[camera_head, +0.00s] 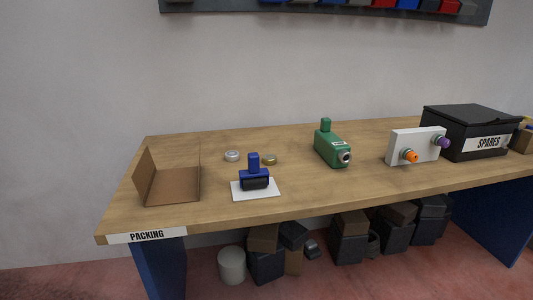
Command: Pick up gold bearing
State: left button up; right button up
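A small gold bearing (269,160) lies flat on the wooden workbench (290,198), just right of and behind a blue stamp-like tool. A silver ring-shaped bearing (232,155) lies on the bench to its left, a little apart from it. Neither of my grippers shows in the head view.
The blue tool (254,176) stands on a white pad in front of the gold bearing. An open cardboard box (171,186) is at left. A green device (331,145), a white block with orange and purple knobs (415,146) and a black SPARES box (468,130) are at right.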

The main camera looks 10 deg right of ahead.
aim_at(269, 159)
jog(key=i+z, duration=0.25)
jog(key=i, duration=0.25)
jog(key=i+j+z, duration=0.25)
jog(key=i, duration=0.25)
